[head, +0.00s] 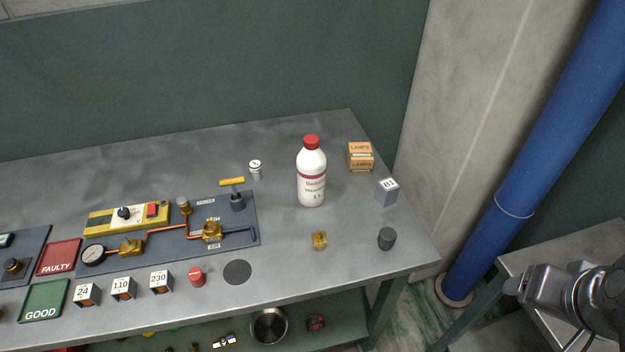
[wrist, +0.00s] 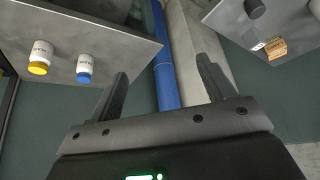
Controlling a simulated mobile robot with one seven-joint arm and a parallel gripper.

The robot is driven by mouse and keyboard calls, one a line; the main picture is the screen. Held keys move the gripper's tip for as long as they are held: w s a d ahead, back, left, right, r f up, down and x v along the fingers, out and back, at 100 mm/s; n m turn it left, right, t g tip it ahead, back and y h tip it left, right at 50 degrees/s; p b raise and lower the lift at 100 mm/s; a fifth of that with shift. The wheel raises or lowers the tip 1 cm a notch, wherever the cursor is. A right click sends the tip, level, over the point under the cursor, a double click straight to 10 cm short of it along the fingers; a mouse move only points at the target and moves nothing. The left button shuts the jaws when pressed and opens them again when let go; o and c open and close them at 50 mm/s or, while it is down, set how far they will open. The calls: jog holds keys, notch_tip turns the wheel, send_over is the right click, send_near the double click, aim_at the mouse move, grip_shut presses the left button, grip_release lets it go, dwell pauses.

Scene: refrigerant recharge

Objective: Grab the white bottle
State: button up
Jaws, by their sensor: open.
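The white bottle (head: 311,176) stands upright on the grey workbench (head: 330,258), right of its middle, with a red cap and a pink and white label. My gripper (head: 513,286) is at the lower right of the head view, well to the right of the bottle and away from the bench. In the wrist view my gripper (wrist: 165,85) has its two fingers wide apart with nothing between them.
A blue pipe (head: 545,150) rises between the bench and a second table (head: 535,252).

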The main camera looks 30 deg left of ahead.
jog(key=w+a+r+n+y, duration=0.1)
jog(key=w+a+r+n, duration=0.25)
jog(key=w+a, duration=0.5)
jog(key=n+g+y, duration=0.1)
jog(key=n+y, duration=0.2)
jog(key=n, duration=0.3)
send_near(312, 140)
notch_tip(312, 140, down, 2)
jog(key=shift+m, duration=0.25)
jog(key=x, duration=1.1)
jog(key=shift+w+a+r, duration=0.25)
jog(key=shift+w+a, duration=0.05)
jog(key=shift+a, duration=0.15)
